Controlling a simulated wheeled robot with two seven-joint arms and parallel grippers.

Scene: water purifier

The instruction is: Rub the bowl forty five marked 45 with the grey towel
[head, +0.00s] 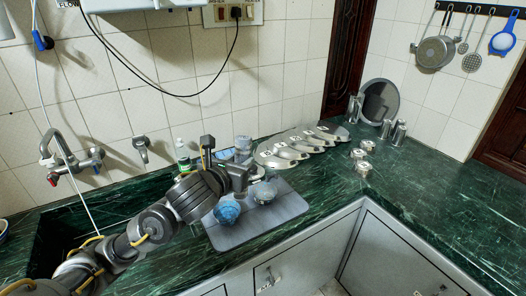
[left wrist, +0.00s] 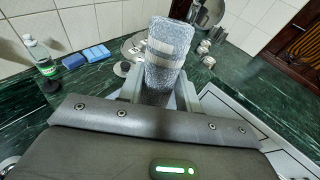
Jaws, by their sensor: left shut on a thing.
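My left gripper (left wrist: 165,98) is shut on the grey towel (left wrist: 168,55), a speckled grey folded piece that stands up from the fingers in the left wrist view. In the head view my left gripper (head: 242,178) is over the grey mat (head: 262,232). A pale grey rounded thing (head: 264,192) shows just beyond its fingers; I cannot tell if it is the towel or a bowl. Several steel dishes with white labels (head: 283,153) stand in a row behind the mat. I cannot read a 45 on any of them. My right gripper is not in view.
A blue rounded thing (head: 227,210) lies on the mat below my left arm. A bottle (left wrist: 40,58) and blue sponges (left wrist: 73,61) stand at the back left. Steel cups (head: 362,168) and a round plate (head: 380,102) stand right. The right counter (head: 440,190) is clear.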

